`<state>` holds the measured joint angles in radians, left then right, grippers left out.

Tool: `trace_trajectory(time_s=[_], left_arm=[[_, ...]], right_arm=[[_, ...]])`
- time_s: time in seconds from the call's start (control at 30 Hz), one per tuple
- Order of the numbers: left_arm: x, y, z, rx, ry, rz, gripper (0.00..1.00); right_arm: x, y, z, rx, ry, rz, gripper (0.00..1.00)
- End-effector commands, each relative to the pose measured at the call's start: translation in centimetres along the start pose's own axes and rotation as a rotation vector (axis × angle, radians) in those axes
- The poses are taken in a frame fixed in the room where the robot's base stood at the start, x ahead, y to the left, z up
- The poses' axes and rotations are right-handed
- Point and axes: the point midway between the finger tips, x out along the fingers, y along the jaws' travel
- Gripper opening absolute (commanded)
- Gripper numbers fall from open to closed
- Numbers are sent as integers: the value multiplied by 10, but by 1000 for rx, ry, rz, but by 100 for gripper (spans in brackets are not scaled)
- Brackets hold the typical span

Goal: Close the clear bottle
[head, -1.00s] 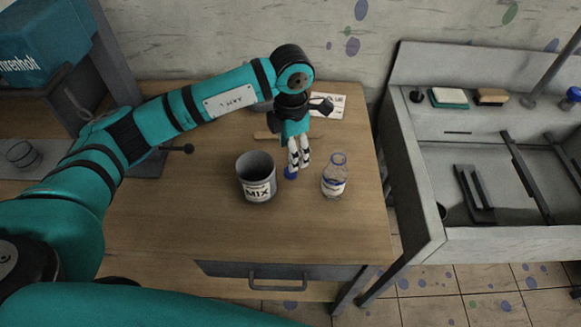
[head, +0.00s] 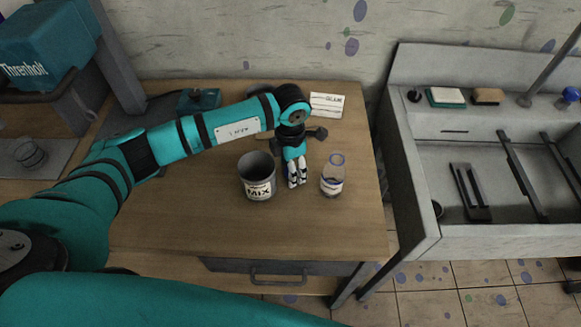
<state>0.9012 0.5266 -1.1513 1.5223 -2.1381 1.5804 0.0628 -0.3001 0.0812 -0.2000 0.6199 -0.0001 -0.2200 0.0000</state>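The clear bottle (head: 333,178) stands upright on the wooden table, with a pale label and a bluish ring at its neck. No cap shows on its top. My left gripper (head: 297,184) points down just left of the bottle, between it and the MIX can. Its fingertips are low, close to the table top. I cannot tell whether the fingers are open or shut. The blue cap seen earlier at the fingertips is not visible now; the fingers may hide it. My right gripper is not in view.
The grey MIX can (head: 258,178) stands close on the left. A white card (head: 327,106) lies at the back of the table (head: 200,225). The front of the table is clear. A grey sink unit (head: 416,185) is on the right, with sponges on its ledge.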

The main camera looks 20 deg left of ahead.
Motion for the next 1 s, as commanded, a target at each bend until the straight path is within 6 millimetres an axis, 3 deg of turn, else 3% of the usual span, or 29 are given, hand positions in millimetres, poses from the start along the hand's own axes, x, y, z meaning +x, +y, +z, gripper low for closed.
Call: trace_trajectory(time_s=[0.3,0.6,1.0], left_arm=[[1,0,0,0,-1,0,59],[0,0,0,0,-1,0,23],[-1,0,0,0,-2,1,22]], right_arm=[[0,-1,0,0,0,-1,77],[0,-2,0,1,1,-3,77],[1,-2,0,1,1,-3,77]])
